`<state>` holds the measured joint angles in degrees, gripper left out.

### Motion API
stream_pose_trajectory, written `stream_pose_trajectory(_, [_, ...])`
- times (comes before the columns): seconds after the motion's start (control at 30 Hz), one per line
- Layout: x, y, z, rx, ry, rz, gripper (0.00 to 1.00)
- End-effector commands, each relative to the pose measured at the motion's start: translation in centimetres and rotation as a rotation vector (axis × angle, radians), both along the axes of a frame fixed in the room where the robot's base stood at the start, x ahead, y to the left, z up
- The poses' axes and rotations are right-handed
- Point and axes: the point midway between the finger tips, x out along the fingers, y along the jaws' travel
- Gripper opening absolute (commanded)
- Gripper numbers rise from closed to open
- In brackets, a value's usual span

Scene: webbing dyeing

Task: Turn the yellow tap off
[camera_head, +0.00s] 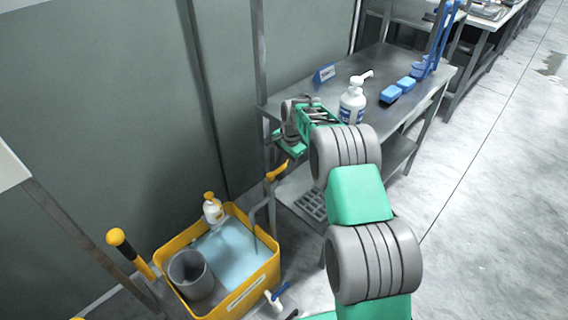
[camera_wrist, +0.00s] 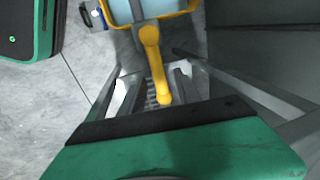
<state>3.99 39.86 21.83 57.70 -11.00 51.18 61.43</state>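The yellow tap (camera_head: 277,173) has a yellow lever on a grey bent pipe, at the right edge of the yellow tub (camera_head: 262,279). In the wrist view the tap's lever (camera_wrist: 152,55) points down the picture towards my gripper (camera_wrist: 154,84). My gripper's two grey fingers stand apart, one on each side of the lever's end, with nothing held. In the head view my gripper (camera_head: 284,150) is just above the tap, partly hidden by my arm. Contact with the lever cannot be told.
The tub holds light blue liquid, a grey cylinder (camera_head: 190,276) and a white bottle (camera_head: 212,208) with a yellow top. A metal table (camera_head: 345,90) bears a pump bottle (camera_head: 352,102) and blue blocks (camera_head: 391,94). A yellow-tipped handle (camera_head: 118,238) rises left of the tub. The right floor is clear.

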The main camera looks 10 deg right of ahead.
Motion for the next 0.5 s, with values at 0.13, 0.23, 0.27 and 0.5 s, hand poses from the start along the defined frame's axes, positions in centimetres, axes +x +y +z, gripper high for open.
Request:
stream_pose_trajectory(0.13, [0.0,0.0,0.05,0.0,0.0,0.0,0.37])
stream_pose_trajectory(0.23, [-0.01,0.01,0.05,0.0,0.0,0.001,0.29])
stream_pose_trajectory(0.27, [-0.01,0.01,0.06,0.0,0.0,0.001,0.27])
stream_pose_trajectory(0.5, [-0.01,0.01,0.07,0.0,0.0,0.001,0.07])
